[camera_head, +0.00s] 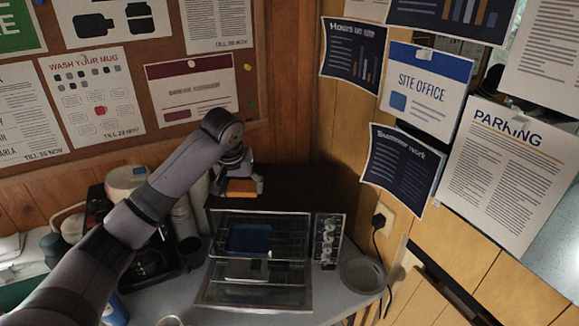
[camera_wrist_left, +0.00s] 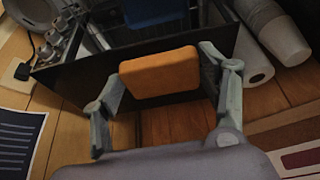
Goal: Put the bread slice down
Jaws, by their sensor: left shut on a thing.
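My left gripper (camera_head: 236,180) is shut on the bread slice (camera_head: 245,186), an orange-brown block held up in the air. In the left wrist view the bread slice (camera_wrist_left: 158,72) sits between the two fingertips of the left gripper (camera_wrist_left: 161,76), gripped at its side edges. It hangs above the back part of a dark countertop oven (camera_head: 296,226), clear of the oven as far as I can tell. A blue flat item (camera_head: 249,239) lies inside on the oven's rack. My right gripper is not in view.
The oven has a knob panel (camera_head: 328,242) at its right and a glassy panel at its front. A grey round bowl (camera_head: 362,275) stands right of it. Paper cups (camera_wrist_left: 272,30) and a white roll (camera_wrist_left: 250,68) stand to the left. A coffee machine (camera_head: 150,262) is beside my forearm.

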